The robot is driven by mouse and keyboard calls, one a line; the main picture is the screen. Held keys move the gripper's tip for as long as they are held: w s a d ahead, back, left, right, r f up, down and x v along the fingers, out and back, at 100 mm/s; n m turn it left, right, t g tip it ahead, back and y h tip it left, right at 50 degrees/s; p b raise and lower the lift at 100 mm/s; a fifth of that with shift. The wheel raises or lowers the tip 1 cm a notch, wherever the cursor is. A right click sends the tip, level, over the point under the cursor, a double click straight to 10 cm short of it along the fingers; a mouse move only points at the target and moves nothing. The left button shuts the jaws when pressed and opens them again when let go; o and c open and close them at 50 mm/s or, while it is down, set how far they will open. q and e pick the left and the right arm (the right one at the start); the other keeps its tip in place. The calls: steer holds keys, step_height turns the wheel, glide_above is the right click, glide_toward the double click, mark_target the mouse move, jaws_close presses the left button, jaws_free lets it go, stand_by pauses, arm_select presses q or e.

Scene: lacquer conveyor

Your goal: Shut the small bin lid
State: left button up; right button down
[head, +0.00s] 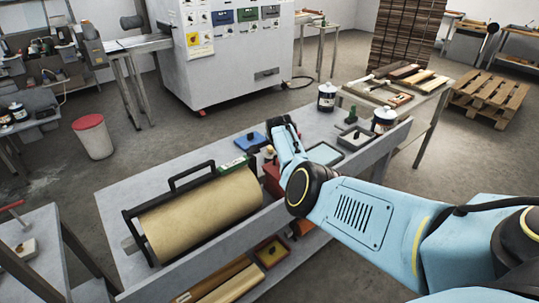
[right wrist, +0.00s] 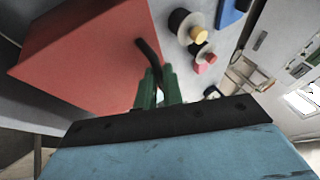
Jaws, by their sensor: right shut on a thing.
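A red box-like bin (right wrist: 95,55) fills the left of the right wrist view, with a flat red face showing. A bent black handle (right wrist: 148,60) is at its right edge. My right gripper (right wrist: 156,84) has its green fingers closed around the handle's lower end. In the head view, part of the red bin (head: 271,181) shows on the bench beside my right wrist, which hides most of it. I cannot tell from these views how far the lid stands open. My left gripper is not in view.
On the bench (head: 120,202), a brown paper roll (head: 200,212) in a black frame lies left of my right arm. A blue block (head: 249,141), a grey tray (head: 325,153) and dark jars (head: 384,119) stand near. A red-topped white bin (head: 93,137) stands on the floor.

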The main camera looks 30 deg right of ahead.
steer(key=shift+w+a+r, duration=0.2)
steer(key=shift+w+r, duration=0.1)
steer(key=shift+w, duration=0.1)
steer(key=c, duration=1.8)
jaws_free()
steer(key=shift+w, duration=0.1)
steer(key=shift+o, duration=1.4)
steer(key=shift+w+f, duration=0.4)
steer(key=shift+s+d, duration=0.1)
steer(key=shift+s, duration=0.15)
steer(key=shift+s, duration=0.1)
steer(key=shift+s+r+p, duration=0.2)
steer(key=shift+r+p, duration=0.25)
steer(key=p+v, duration=0.2)
steer(key=v, duration=1)
steer(key=shift+p, duration=0.35)
